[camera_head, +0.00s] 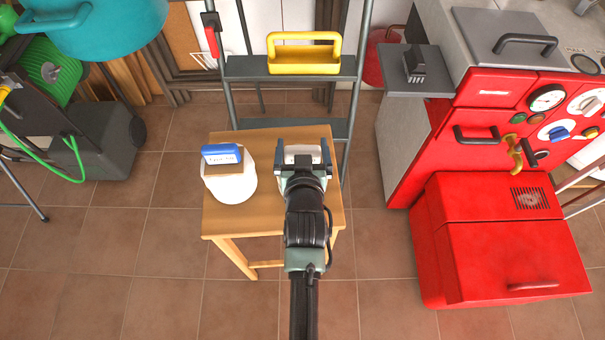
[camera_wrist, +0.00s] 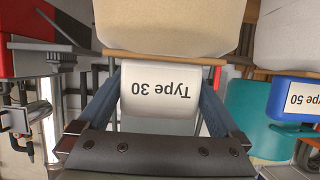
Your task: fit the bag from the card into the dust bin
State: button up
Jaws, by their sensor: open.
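A bag with a white block marked "Type 30" (camera_wrist: 158,92) stands on the small wooden table (camera_head: 270,215); its pale body (camera_wrist: 175,25) shows in the wrist view. My gripper (camera_head: 303,152) is open, with one finger on each side of the white block; I cannot tell whether they touch it. A second bag, with a blue block marked "Type 50" (camera_head: 222,154) and a rounded white body (camera_head: 232,186), stands to the left on the table. It also shows in the wrist view (camera_wrist: 296,98). I cannot make out the card or tell which thing is the dust bin.
A ladder with a yellow tray (camera_head: 304,53) stands behind the table. The red boiler (camera_head: 480,130) and a red box with a handle (camera_head: 500,245) stand at the right. A grey machine (camera_head: 100,135) and teal tub (camera_head: 105,25) are at the left. The front floor left of my arm is clear.

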jog(key=shift+w+f, duration=0.15)
jog(key=shift+w, duration=0.3)
grip_shut()
